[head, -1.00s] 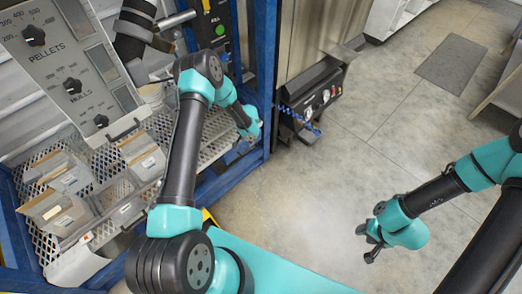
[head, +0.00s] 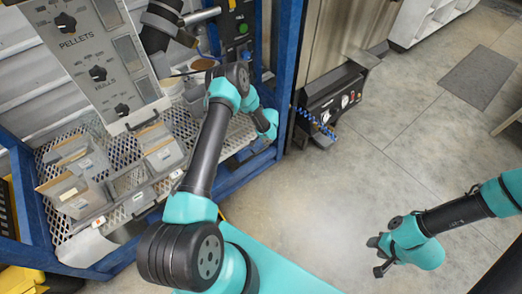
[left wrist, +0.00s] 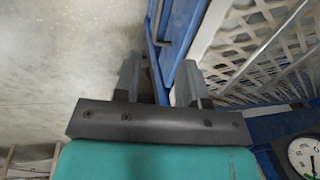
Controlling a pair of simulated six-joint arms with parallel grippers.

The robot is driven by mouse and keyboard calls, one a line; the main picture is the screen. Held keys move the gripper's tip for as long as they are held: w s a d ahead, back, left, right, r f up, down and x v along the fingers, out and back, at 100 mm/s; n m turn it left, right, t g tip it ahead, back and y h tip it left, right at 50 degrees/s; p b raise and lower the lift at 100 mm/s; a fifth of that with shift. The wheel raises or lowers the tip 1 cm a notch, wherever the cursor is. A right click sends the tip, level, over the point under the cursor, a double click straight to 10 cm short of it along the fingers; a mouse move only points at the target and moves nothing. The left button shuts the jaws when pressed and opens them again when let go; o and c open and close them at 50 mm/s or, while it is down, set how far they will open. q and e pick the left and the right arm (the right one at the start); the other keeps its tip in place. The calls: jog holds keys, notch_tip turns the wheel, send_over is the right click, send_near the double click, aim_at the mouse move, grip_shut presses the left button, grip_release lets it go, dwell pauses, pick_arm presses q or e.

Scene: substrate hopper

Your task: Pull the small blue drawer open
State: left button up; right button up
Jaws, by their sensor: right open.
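In the left wrist view, a blue drawer front with a grey bar handle (left wrist: 178,22) lies just beyond the fingers. In the head view, blue that looks like the small drawer (head: 246,154) shows low on the rack beside my left gripper, which partly hides it. My left gripper (left wrist: 158,82) has its fingers apart, with a blue edge seen between them. I cannot tell whether they touch it. My right gripper (head: 378,257) is open and empty over the bare floor at the right.
A mesh shelf (head: 120,150) with several grey bins stands at the left, under a control panel (head: 85,55) with knobs. A blue post (head: 288,70) and a black unit with gauges (head: 335,100) stand right of my left gripper. The floor (head: 330,190) is open.

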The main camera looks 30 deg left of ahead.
pick_arm(q)
jog(key=f, duration=0.4)
jog(key=a+f, duration=0.1)
jog(key=f, duration=0.3)
jog(key=a+f, duration=0.1)
jog(key=f, duration=0.3)
jog(key=shift+w+a+f, duration=0.1)
jog(key=shift+w+f, duration=0.2)
jog(key=shift+w, duration=0.1)
grip_shut()
